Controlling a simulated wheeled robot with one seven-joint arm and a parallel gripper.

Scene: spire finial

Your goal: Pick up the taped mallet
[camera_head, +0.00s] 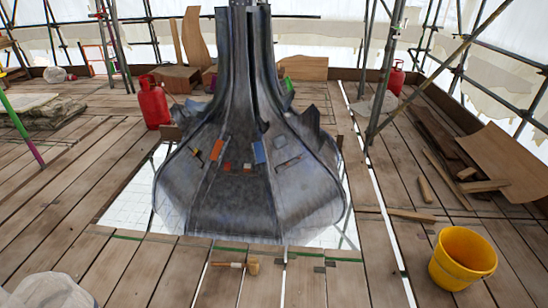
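A small wooden mallet (251,266) lies on the plank floor just in front of the spire base, near the bottom centre. Its blocky tan head is at the right and its handle points left. Nothing covers the mallet. My gripper is not in view.
The grey, metal-clad spire (247,195) fills the centre. A yellow bucket (462,258) stands at front right, and a pale bundle (48,292) lies at front left. Timber offcuts (412,215) lie at right. A red gas cylinder (153,102) stands left. Planks around the mallet are mostly clear.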

